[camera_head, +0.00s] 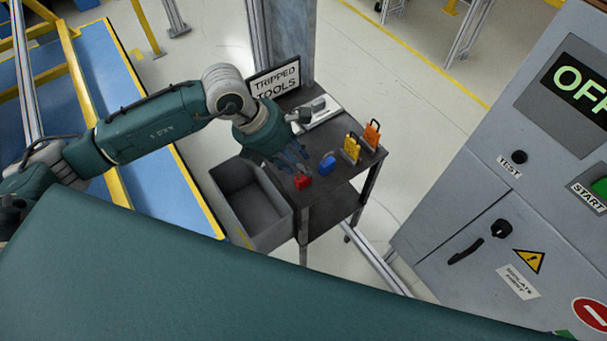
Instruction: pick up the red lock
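The red lock (302,182) lies near the front left edge of the dark cart top (325,188). My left gripper (297,166) reaches down over the cart from the left, with its fingertips just behind and above the red lock. I cannot tell whether the fingers touch the lock, or how far apart they are. The gripper and wrist hide part of the cart top. My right gripper is not in view.
A blue lock (327,162), a yellow lock (352,148) and an orange lock (372,133) stand to the right on the cart. A sign (276,84) stands behind. A grey bin (232,183) is left of the cart; a grey cabinet (460,200) is right.

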